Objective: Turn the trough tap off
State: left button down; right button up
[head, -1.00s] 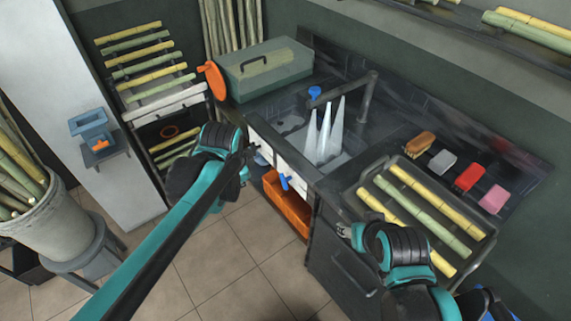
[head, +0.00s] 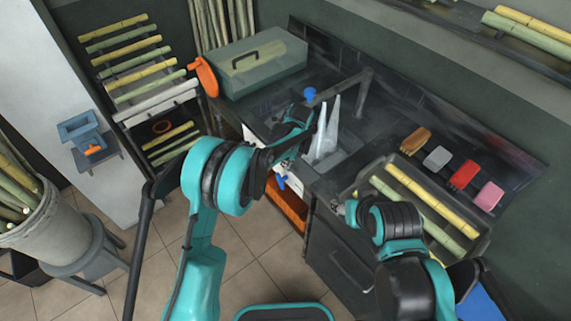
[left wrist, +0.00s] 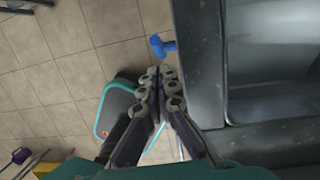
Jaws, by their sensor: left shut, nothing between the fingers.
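The trough (head: 345,155) is the sink in the dark counter, with pale streaks like running water standing in it. A bent grey spout (head: 366,88) rises behind it, with a blue knob (head: 310,94) near its outer end. A blue T-shaped tap handle (head: 281,181) sits low on the trough's front; a blue T-handle shows in the left wrist view (left wrist: 161,46), just beyond the fingertips and apart from them. My left gripper (left wrist: 158,80) is shut and empty, over the trough's front edge. My right gripper (head: 341,207) is by the counter front; its jaws are unclear.
An orange bin (head: 288,212) is below the trough.

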aim_at(280, 177)
pick_arm(q)
jog(key=f, duration=0.2)
jog(key=f+b, duration=0.1)
jog(key=f, duration=0.1)
jog(key=a+f+b, duration=0.1)
jog(key=f, duration=0.2)
jog(key=shift+w+f, duration=0.1)
jog(key=shift+w, duration=0.25)
jog(key=shift+w+a, duration=0.3)
jog(key=shift+w, duration=0.1)
jog(key=shift+w+a, duration=0.2)
jog(key=shift+w, duration=0.05)
jog(key=shift+w+a+g+h, duration=0.4)
jog(key=shift+g+h, duration=0.1)
jog(key=shift+g, duration=0.1)
jog(key=shift+w+f, duration=0.1)
jog(key=shift+w, duration=0.1)
jog(key=shift+w+a+f+b, duration=0.5)
jog(key=shift+w+a, duration=0.1)
jog(key=shift+w, duration=0.15)
jog(key=shift+w+f, duration=0.1)
